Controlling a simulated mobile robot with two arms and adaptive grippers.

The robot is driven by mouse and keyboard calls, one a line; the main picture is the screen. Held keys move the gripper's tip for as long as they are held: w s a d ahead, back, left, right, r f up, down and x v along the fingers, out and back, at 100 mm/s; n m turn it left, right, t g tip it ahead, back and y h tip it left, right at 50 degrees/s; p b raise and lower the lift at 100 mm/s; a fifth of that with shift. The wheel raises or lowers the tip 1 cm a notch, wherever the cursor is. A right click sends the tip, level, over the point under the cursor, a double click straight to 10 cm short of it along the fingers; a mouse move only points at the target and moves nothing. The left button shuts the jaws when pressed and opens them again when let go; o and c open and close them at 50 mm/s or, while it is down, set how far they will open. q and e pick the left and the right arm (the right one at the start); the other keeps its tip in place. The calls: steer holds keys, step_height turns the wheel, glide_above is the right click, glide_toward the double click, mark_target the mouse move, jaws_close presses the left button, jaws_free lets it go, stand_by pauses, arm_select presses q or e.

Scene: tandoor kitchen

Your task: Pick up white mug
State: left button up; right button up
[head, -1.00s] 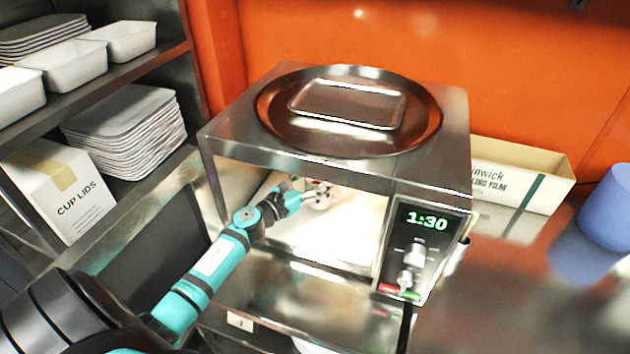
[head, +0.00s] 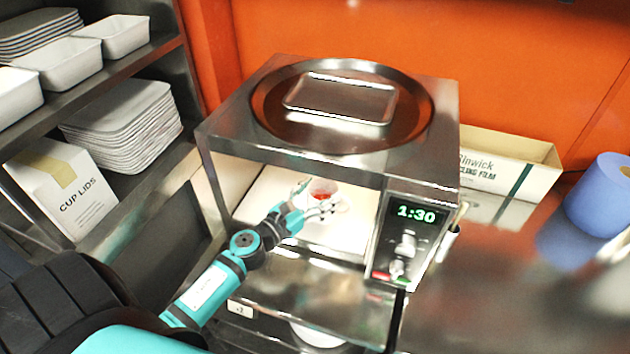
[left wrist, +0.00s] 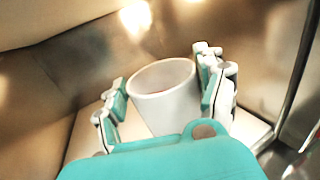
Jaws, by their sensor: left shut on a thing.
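The white mug (head: 323,187) is inside the open microwave, with something red showing in it in the head view. In the left wrist view the mug (left wrist: 163,95) stands between the two finger pads, its rim facing up and slightly tilted in the picture. My left gripper (head: 315,205) reaches in through the microwave's front opening and is shut on the mug; the wrist view shows the fingers (left wrist: 165,100) on either side. Whether the mug touches the microwave floor is unclear. My right gripper is out of view.
The microwave (head: 425,165) has a round metal tray (head: 270,105) and a small rectangular tray (head: 340,97) on top. Its door (head: 165,240) hangs open at the left. A film box (head: 505,165) and a blue roll (head: 600,197) lie to the right. Shelves (head: 130,65) stand at the left.

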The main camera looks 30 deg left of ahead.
arm_select(q)
steer(key=shift+s+d+r, duration=0.15)
steer(key=shift+s+d, duration=0.75)
steer(key=shift+s, duration=0.05)
steer(key=shift+s+d+r, duration=0.15)
steer(key=shift+s+d, duration=0.75)
steer(key=shift+s+d, duration=0.1)
